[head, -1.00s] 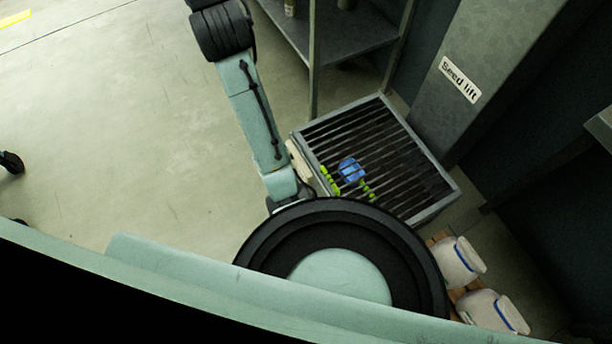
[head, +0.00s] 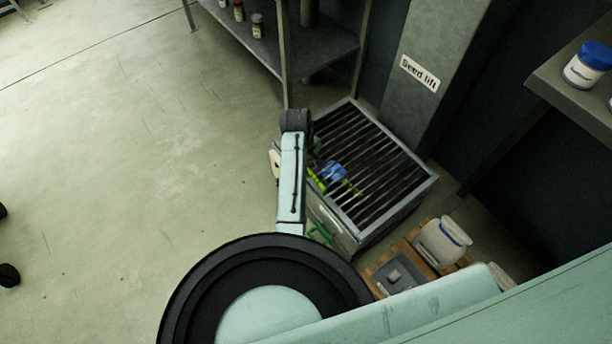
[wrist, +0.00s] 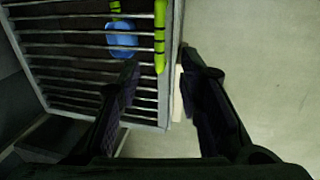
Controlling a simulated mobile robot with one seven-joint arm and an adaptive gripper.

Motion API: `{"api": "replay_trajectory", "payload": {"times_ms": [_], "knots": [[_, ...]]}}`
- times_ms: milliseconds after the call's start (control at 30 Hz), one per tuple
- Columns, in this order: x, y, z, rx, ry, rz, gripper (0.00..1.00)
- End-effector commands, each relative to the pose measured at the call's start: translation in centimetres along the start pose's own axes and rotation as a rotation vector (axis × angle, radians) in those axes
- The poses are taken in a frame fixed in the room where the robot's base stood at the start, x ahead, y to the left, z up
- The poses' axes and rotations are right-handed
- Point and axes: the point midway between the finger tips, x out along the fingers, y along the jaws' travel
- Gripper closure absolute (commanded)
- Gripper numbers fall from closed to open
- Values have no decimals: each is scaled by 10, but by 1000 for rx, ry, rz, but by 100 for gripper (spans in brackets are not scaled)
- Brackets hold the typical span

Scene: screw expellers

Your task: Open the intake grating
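The intake grating (head: 402,172), a grey frame with dark parallel bars, lies on top of a low metal box beside the seed lift. It fills the upper left of the wrist view (wrist: 75,47). A blue thing (head: 335,171) with bright green parts shows among the bars, seemingly below them. A cream piece (head: 275,163) sticks out at the box's left side; in the wrist view it is pale, between the fingers and partly hidden. My gripper (wrist: 159,64) is open, with its fingers either side of the grating's edge. Contact cannot be told. In the head view my arm hides it.
The seed lift column (head: 418,60) stands behind the box. A metal shelf (head: 318,52) stands at the back left. White containers (head: 441,243) and a wooden board (head: 378,268) are on the right, near my base.

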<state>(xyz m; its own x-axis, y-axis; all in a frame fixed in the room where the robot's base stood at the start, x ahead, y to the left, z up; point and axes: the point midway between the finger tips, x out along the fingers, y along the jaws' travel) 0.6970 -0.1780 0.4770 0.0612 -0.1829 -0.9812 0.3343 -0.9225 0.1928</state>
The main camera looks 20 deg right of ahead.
Motion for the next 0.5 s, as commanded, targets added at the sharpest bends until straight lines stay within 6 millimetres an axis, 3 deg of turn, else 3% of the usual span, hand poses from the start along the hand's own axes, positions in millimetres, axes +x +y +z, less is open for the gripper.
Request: {"api": "replay_trajectory", "payload": {"times_ms": [300,500], "knots": [[59,-1,-1,-1,1,-1,67],[86,0,-1,0,3,1,67]]}}
